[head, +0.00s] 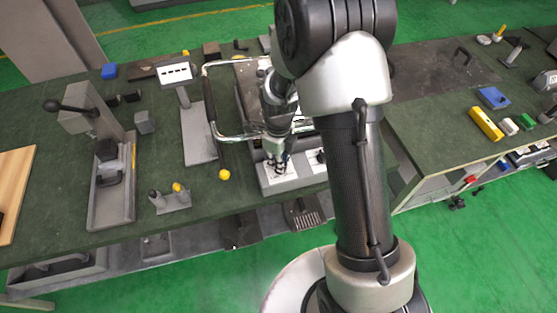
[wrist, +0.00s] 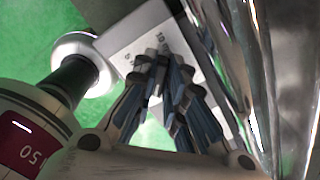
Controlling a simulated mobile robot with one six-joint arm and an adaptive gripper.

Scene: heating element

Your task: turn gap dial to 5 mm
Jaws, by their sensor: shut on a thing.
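The gap dial's white plate (wrist: 140,32) shows at the top of the wrist view, with small dark scale marks and numbers, a 10 among them. My gripper (wrist: 158,72) has its fingertips closed together over the middle of this plate, on the gap dial. The fingers hide the dial's knob and pointer, so I cannot tell its setting. In the head view my gripper (head: 278,163) points down onto the left white plate of the grey control block (head: 284,182) at the bench's front edge.
A second dial plate (head: 317,158) sits just right of my gripper, partly behind my arm. A bent metal handle frame (head: 209,105) and a yellow-ball lever (head: 223,174) stand to the left.

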